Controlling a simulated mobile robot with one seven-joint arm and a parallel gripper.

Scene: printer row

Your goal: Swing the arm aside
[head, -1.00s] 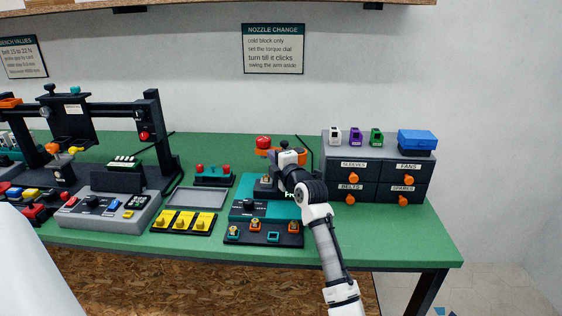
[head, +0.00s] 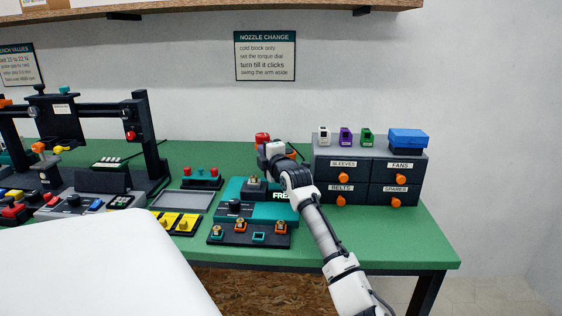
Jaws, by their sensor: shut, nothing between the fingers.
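The nozzle station (head: 272,213) is a teal and dark fixture on the green bench, right of centre. At its back is a red knob (head: 262,138), with an orange part (head: 291,153) showing to its right, apparently the swing arm. My gripper (head: 265,162) is over the back of the station, just in front of the red knob and orange part. It is shut with nothing in it. Its fingertips are small and partly hidden, and I cannot tell whether they touch the orange part.
A dark drawer unit (head: 370,180) stands close to the right, with small coloured blocks and a blue box (head: 408,138) on top. A nozzle tray (head: 249,238) lies in front of the station. A black gantry machine (head: 140,130) stands left. The bench's right end (head: 425,240) is clear.

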